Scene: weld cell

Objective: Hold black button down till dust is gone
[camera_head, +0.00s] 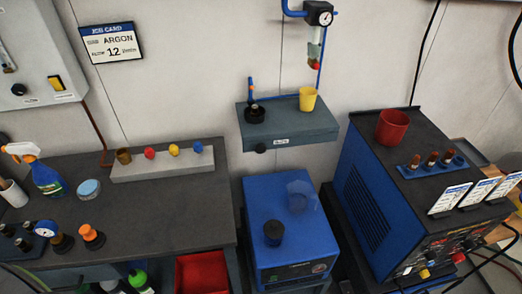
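A blue box (264,205) stands at the lower middle. A round dark, nearly black button-like cylinder (273,233) stands upright on its top. Behind and to the right of it is a hazy, see-through bluish shape (300,197); I cannot tell whether it is dust or a clear cup. A small black knob (260,148) sits on the front of the wall shelf.
A blue welder (367,197) with a red cup (392,127) stands right. A dark bench (150,215) with a spray bottle (45,175) stands left; a red bin (202,273) is below.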

